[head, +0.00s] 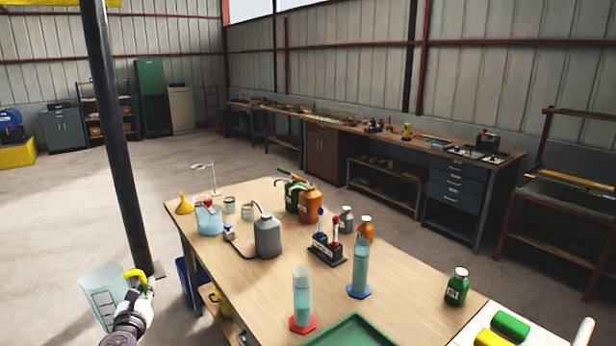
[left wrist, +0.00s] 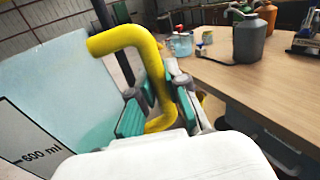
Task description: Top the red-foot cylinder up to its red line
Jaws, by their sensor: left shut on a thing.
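The red-foot cylinder (head: 302,297) stands upright at the near edge of the wooden table, with pale blue liquid inside. Its red line is too small to make out. My left gripper (head: 143,286) is shut on the yellow handle (left wrist: 133,45) of a clear measuring jug (head: 101,292). The jug is held off the table's left side, apart from the cylinder. In the left wrist view the jug (left wrist: 50,80) shows a "600 ml" mark and a bluish tint; its liquid level is unclear. My right gripper is not in view.
A blue-foot cylinder (head: 360,268) stands right of the red-foot one. Behind are a grey can (head: 267,238), a black rack (head: 327,250) and a beaker (head: 209,222). A green tray (head: 352,332) lies at the near edge; a green bottle (head: 457,287) stands right.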

